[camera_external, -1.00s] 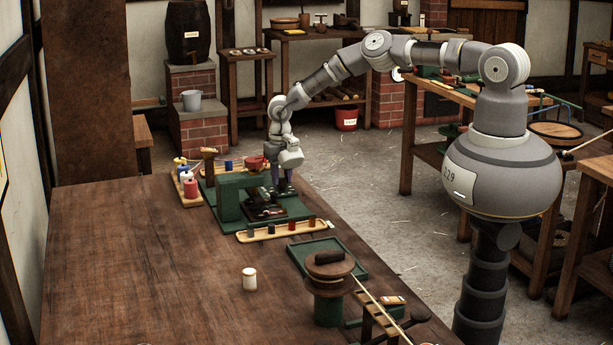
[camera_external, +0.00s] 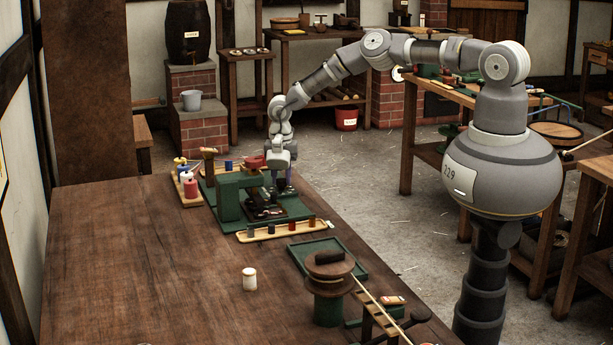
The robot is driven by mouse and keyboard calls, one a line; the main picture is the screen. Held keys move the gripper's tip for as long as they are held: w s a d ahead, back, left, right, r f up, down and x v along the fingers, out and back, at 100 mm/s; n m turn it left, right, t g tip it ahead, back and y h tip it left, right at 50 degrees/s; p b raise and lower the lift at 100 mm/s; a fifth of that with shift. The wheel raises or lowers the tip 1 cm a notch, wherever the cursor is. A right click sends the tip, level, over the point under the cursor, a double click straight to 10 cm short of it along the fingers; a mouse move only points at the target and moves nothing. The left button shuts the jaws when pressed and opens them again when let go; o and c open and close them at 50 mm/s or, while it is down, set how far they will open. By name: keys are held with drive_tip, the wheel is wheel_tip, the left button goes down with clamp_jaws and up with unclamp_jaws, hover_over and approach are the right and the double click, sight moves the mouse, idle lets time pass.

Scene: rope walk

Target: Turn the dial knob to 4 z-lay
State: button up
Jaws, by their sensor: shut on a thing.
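A green machine (camera_external: 229,200) stands on a green base plate at the far end of the long wooden table, with a red part (camera_external: 254,162) on its top and a dark plate (camera_external: 265,210) with small light marks low at its front. My gripper (camera_external: 281,188) points down at the right side of this machine, just above the dark plate. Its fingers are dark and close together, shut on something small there. The dial knob is hidden at the fingers, and its pointer and setting cannot be read at this size.
A wooden tray (camera_external: 283,231) with several small coloured cylinders lies in front of the machine. Red and white containers (camera_external: 190,188) stand to its left. A green tray (camera_external: 327,250) and a wooden-topped winder (camera_external: 330,270) are nearer. The table's left part is mostly clear.

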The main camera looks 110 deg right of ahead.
sight(281, 179)
idle(0.3)
drive_tip(key=o, duration=1)
drive_tip(key=shift+o, duration=0.2)
wheel_tip(281, 179, up, 8)
drive_tip(key=shift+f+p, duration=0.1)
drive_tip(key=shift+p, duration=0.55)
